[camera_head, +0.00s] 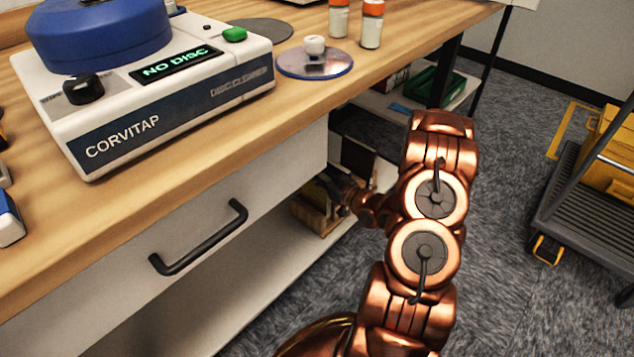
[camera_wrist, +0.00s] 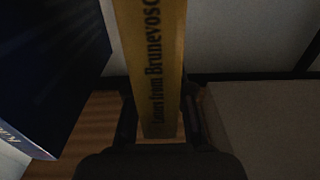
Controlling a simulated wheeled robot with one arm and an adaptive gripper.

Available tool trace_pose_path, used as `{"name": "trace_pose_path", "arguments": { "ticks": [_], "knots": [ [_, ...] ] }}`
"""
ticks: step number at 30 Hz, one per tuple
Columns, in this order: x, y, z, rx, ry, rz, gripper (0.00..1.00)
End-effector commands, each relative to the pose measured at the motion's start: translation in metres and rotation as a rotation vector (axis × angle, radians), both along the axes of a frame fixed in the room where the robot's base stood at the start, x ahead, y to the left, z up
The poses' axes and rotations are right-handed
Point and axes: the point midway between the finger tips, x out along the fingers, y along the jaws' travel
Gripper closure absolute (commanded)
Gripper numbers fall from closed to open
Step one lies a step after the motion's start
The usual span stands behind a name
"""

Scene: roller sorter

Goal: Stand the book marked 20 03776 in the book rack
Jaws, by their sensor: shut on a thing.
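My gripper (camera_head: 342,190) reaches under the workbench and is partly hidden by my arm. The number 20 03776 cannot be read. The wooden book rack (camera_head: 311,217) stands on the low shelf, at the gripper. Brown wood of the rack (camera_wrist: 95,125) shows left of the book in the wrist view. Whether the book's lower end touches the rack is hidden.
A dark blue book (camera_wrist: 50,60) stands left of the held book. A drawer (camera_head: 215,210) with a black handle hangs above the low shelf (camera_head: 250,265). The disc cleaner (camera_head: 150,95) sits on the benchtop. A cart (camera_head: 590,200) stands at right; carpet between is clear.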

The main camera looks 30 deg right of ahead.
Motion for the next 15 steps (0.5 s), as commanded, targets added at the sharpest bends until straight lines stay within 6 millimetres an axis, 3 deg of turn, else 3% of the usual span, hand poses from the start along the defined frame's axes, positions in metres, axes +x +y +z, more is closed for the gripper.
{"name": "trace_pose_path", "arguments": {
  "ticks": [6, 15],
  "knots": [
    [0.0, 0.001, -0.03, 0.001, 0.0, 0.002, 1.0],
    [0.0, 0.0, -0.031, 0.0, -0.001, 0.001, 1.0]
  ]
}}
